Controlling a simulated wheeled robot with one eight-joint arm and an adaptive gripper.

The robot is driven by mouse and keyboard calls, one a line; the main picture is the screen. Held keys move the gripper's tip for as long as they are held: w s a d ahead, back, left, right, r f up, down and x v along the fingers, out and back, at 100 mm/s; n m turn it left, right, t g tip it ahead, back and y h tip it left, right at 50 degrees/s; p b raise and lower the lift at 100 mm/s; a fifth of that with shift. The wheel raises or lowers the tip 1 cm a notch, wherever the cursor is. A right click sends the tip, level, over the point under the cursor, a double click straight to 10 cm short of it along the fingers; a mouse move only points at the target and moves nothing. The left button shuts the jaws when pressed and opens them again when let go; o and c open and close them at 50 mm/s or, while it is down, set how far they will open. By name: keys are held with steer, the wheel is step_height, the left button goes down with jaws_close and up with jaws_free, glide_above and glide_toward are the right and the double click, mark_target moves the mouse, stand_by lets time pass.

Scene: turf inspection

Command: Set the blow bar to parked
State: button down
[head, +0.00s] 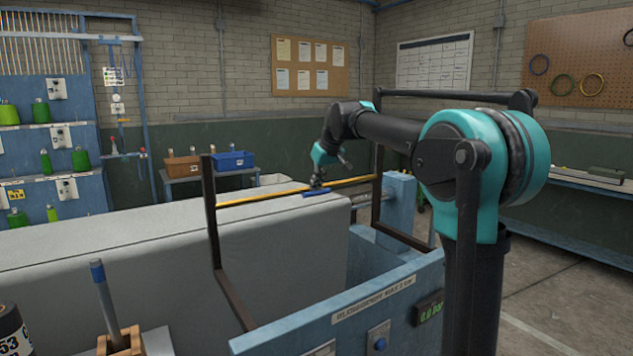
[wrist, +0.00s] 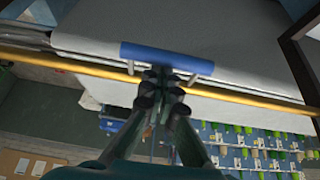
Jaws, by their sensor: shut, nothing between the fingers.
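The blow bar looks to be the yellow bar (head: 255,197) held between two dark upright arms over the grey turf. A blue handle (head: 316,192) is fixed to it near its middle. In the wrist view the handle (wrist: 165,58) joins the yellow bar (wrist: 228,90) by two short metal posts. My gripper (head: 318,183) is at the handle. In the wrist view its fingertips (wrist: 161,85) are together in front of the yellow bar, beside the handle, with nothing between them. I cannot tell whether they touch the bar.
The grey turf roll (head: 130,245) fills the left. A blue-handled tool (head: 104,300) stands front left. Blue and brown bins stand behind.

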steer(key=shift+s+d+r+g+h, duration=0.15)
steer(key=shift+s+d+g+h, duration=0.15)
steer(key=shift+s+g, duration=0.1)
steer(key=s+d+r+g+h, duration=0.2)
steer(key=s+d+r+g, duration=0.1)
steer(key=r, duration=0.5)
steer(key=shift+s+d+r+g+h, duration=0.25)
steer(key=shift+s+r+g, duration=0.2)
steer(key=shift+s, duration=0.55)
steer(key=shift+a, duration=0.1)
stand_by(1.2)
step_height(320, 180, up, 8)
steer(key=shift+f, duration=0.25)
stand_by(0.4)
